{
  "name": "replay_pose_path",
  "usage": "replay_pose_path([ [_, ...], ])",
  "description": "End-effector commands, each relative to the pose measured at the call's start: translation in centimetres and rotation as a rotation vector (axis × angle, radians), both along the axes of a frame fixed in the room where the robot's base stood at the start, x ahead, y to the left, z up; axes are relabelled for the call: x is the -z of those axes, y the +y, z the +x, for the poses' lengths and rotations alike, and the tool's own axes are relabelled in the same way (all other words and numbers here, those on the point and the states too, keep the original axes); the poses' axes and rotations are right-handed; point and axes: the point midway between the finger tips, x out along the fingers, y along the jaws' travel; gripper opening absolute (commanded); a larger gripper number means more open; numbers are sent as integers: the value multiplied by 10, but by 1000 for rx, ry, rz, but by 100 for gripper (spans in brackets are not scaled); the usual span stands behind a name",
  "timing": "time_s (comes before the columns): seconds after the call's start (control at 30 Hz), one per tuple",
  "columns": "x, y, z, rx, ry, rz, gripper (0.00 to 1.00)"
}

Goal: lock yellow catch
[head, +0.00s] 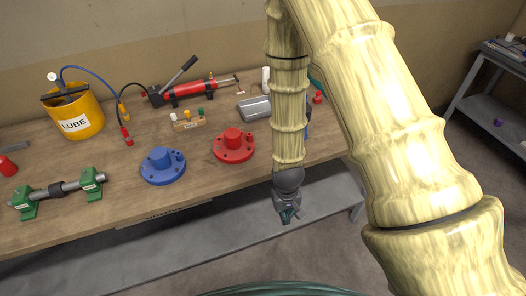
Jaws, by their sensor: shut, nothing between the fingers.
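My gripper (289,216) hangs pointing down in front of the workbench's front edge, near the middle of the view. It is small here and shut, with nothing in it, and is apart from everything on the bench. I cannot tell for sure which thing is the yellow catch. A small yellow cap (187,114) stands on a wooden block beside a white and a green one. Whether any catch is locked cannot be seen.
The workbench (110,165) carries a yellow LUBE bucket (75,112), a red hand pump (185,92), a blue flange (162,166), a red flange (234,146) and a shaft on green supports (62,191). My arm hides part of the bench's right side.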

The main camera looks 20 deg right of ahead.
Motion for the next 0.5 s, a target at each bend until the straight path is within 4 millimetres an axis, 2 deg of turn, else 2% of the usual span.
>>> replay_pose_path([
  [0.03, 28, -1, -22, -6, 11, 2, 0],
  [0.2, 88, -4, -85, -30, 12, 10, 0],
  [0.33, 122, -4, -132, -48, 11, 18, 0],
  [0.5, 147, -4, -177, -59, 6, 28, 0],
])
